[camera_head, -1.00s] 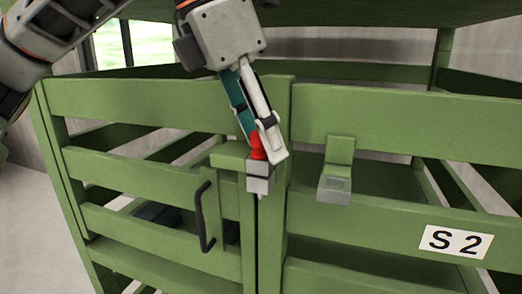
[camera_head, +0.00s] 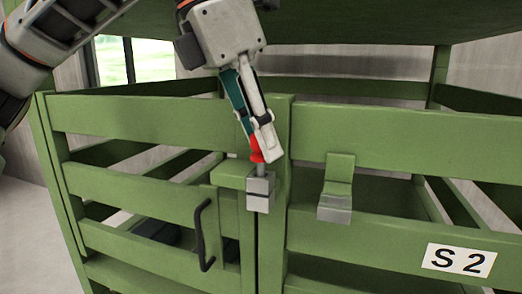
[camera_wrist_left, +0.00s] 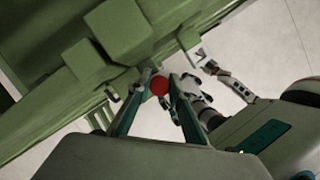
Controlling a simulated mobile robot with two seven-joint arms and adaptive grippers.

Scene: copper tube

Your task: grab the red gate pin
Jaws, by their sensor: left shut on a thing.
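The red gate pin (camera_head: 257,157) has a red head and a grey shaft. Its lower part stands in a metal block (camera_head: 260,190) on the green gate. My left gripper (camera_head: 257,148) comes down from above and is shut on the red head. In the left wrist view the red head (camera_wrist_left: 159,85) sits between the two fingertips of my left gripper (camera_wrist_left: 156,78). A length of grey shaft shows between the head and the block. The shaft inside the block is hidden. My right gripper is not seen in the head view.
A black handle (camera_head: 204,235) is on the green gate (camera_head: 130,190) left of the pin. A second metal block on a green bracket (camera_head: 336,190) sticks out at the right. A white "S 2" sign (camera_head: 458,261) is at the lower right.

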